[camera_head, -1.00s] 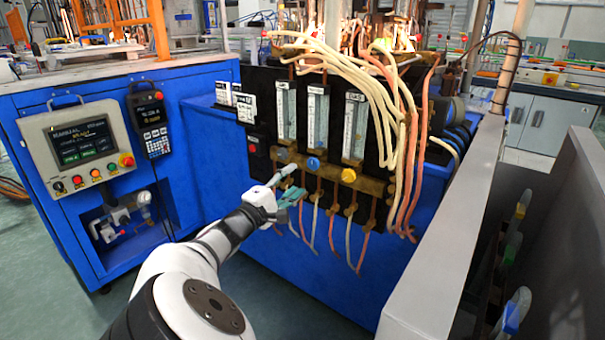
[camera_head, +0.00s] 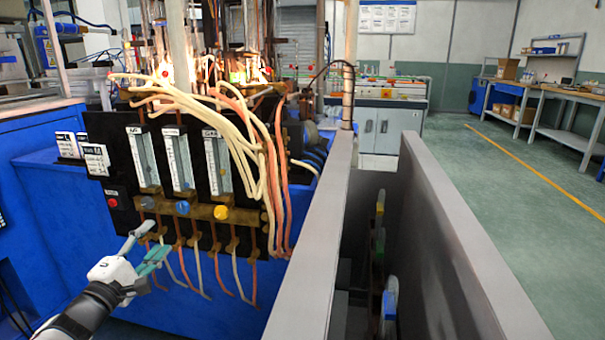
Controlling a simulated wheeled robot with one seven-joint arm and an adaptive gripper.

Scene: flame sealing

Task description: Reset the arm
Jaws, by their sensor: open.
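My gripper (camera_head: 150,247) is at the lower left of the head view, at the end of my white and black arm. Its fingers are apart and nothing shows between them. It is in front of the lower part of the black flow-meter panel (camera_head: 122,202), close below its left knobs. I cannot tell whether it touches the panel or the hoses. The panel carries three glass flow meters and a brass bar with a grey-blue knob (camera_head: 148,203), a blue knob (camera_head: 182,208) and a yellow knob (camera_head: 221,213).
Cream and orange hoses (camera_head: 262,165) hang over the panel's right side. Flames (camera_head: 191,70) glow behind it. A grey barrier wall (camera_head: 318,250) stands to the right, with a second wall (camera_head: 440,240) beyond a narrow gap. Open floor (camera_head: 530,230) lies at the far right, before workbenches.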

